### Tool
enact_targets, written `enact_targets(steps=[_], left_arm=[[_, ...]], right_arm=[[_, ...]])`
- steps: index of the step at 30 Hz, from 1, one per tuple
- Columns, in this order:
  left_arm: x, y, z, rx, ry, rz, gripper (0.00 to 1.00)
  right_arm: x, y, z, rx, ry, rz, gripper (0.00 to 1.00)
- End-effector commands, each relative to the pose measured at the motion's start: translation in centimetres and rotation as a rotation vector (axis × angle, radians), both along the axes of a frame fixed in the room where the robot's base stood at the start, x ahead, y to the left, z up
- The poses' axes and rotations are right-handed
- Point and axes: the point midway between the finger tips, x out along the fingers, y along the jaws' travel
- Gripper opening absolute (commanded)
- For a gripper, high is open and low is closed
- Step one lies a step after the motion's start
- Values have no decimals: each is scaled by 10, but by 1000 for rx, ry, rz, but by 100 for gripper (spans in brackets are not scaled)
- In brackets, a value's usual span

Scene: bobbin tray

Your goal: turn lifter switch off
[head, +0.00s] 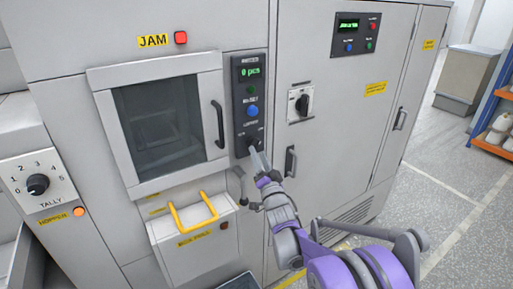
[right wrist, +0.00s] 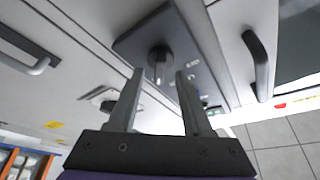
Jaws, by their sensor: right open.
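The lifter switch is a dark round knob with a pale lever (right wrist: 160,62) at the low end of a narrow dark control panel (head: 249,95). In the head view my right gripper (head: 257,152) is in front of the panel's lower end and partly hides the switch. In the right wrist view the fingers of this gripper (right wrist: 160,78) are apart, with the knob beyond and between their tips. They look empty; I cannot tell whether they touch the knob. The switch's set position is not clear. My left gripper is not in view.
A blue button (head: 252,111) and a green display (head: 250,72) sit above on the same panel. A window door (head: 104,82) with a dark handle is at left. A rotary switch (head: 301,104) and a door handle (head: 290,161) are at right. A yellow-handled bin (head: 190,250) is below.

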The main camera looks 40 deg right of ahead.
Motion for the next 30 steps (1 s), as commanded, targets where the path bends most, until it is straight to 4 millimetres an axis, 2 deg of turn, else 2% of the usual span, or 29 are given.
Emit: enact_targets(steps=[3,6,17,25,30], left_arm=[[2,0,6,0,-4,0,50],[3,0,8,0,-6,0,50],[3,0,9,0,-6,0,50],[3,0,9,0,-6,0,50],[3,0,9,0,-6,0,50]], right_arm=[[16,-6,7,0,0,0,50],[23,-9,8,0,1,-1,50],[27,-10,9,1,1,0,50],[27,-10,9,0,1,-1,1],[27,-10,9,0,1,-1,0]])
